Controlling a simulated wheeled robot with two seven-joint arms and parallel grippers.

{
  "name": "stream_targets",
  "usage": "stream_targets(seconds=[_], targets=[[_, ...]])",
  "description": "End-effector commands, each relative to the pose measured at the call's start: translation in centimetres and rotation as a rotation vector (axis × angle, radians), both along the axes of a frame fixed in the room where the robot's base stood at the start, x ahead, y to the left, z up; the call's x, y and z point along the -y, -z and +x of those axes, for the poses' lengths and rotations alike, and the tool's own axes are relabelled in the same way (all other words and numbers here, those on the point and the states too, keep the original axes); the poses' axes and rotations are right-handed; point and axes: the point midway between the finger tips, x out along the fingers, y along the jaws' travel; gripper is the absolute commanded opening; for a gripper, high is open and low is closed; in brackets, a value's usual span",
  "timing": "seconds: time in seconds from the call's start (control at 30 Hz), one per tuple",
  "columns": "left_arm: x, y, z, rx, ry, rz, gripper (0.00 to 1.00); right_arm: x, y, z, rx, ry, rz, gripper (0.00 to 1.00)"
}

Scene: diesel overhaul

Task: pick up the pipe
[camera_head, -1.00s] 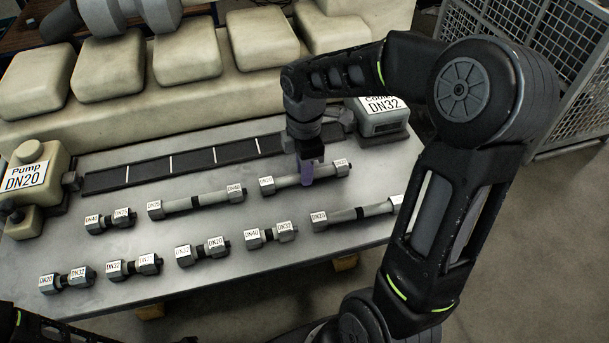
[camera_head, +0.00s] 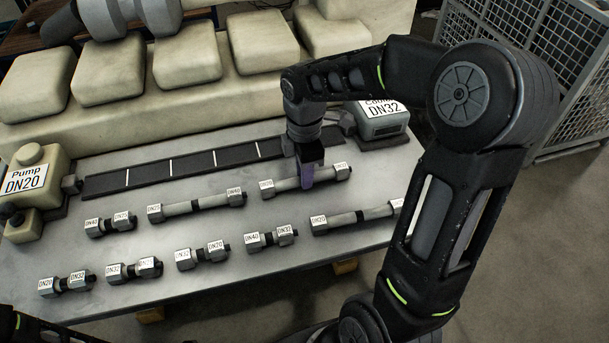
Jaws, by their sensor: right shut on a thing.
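Three longer grey pipes with labelled hex ends lie on the metal table. My right gripper (camera_head: 308,176) points down over the upper right pipe (camera_head: 284,184) and is shut on its middle. The purple fingers cover part of that pipe. The second pipe (camera_head: 196,205) lies to its left, with a DN40 label at its right end. The third pipe (camera_head: 358,216) lies below right, with a DN20 label at its left end; my right arm is close to its right end. My left gripper is not in view; only a bit of dark arm shows at the lower left.
Several short fittings (camera_head: 202,254) lie in front on the table (camera_head: 190,287). A dark slotted rail (camera_head: 195,164) runs between the DN20 pump (camera_head: 28,180) and the DN32 cooler (camera_head: 381,120). A pale engine block stands behind. A mesh cage (camera_head: 540,70) is at upper right.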

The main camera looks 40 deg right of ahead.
Motion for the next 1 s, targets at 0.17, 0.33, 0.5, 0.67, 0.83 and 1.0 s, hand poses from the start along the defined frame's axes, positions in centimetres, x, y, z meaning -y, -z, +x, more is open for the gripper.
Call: stream_targets(seconds=[0.17, 0.33, 0.5, 0.67, 0.83, 1.0], targets=[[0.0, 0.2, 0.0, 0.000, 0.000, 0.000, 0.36, 0.0, -1.5, 0.2, 0.006, -0.001, -0.002, 0.00], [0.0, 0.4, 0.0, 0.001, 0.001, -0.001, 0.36, 0.0, -4.4, 0.2, 0.008, -0.001, -0.001, 0.00], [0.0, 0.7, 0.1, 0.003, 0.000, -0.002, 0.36, 0.0, -7.7, 0.1, 0.006, 0.000, -0.001, 0.00], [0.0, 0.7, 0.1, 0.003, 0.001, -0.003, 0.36, 0.0, -9.6, 0.1, 0.003, -0.001, 0.000, 0.00], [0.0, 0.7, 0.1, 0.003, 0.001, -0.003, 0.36, 0.0, -10.1, 0.0, 0.002, -0.001, 0.000, 0.00], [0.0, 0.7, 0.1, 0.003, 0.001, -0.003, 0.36, 0.0, -10.0, 0.0, 0.002, 0.000, 0.000, 0.00]])
